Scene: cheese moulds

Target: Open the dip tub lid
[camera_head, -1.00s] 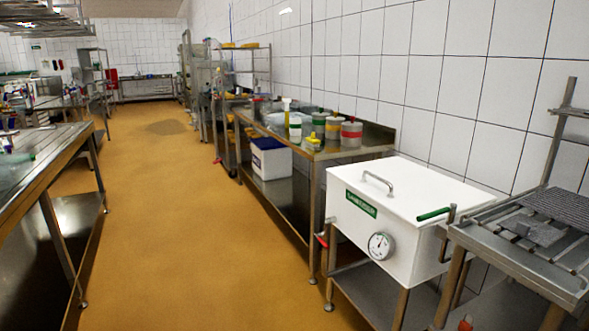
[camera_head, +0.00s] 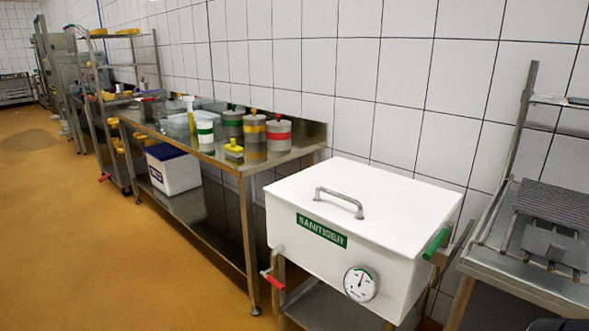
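The dip tub (camera_head: 310,252) is a white box on a metal stand at the lower middle right, with a green SANITISER label and a round dial gauge (camera_head: 361,284) on its front. Its white lid (camera_head: 390,205) lies flat and shut on top, with a metal bar handle (camera_head: 338,199) near the front left. A green grip (camera_head: 437,243) is at its right side and a red-handled tap (camera_head: 272,281) at its lower left. The inside of the tub is hidden. Neither gripper can be made out in the view.
A steel bench (camera_head: 247,166) with several capped containers stands left of the tub, a white bin (camera_head: 174,170) on its lower shelf. A metal draining table (camera_head: 535,280) stands close on the right. The yellow floor (camera_head: 120,270) at left is clear.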

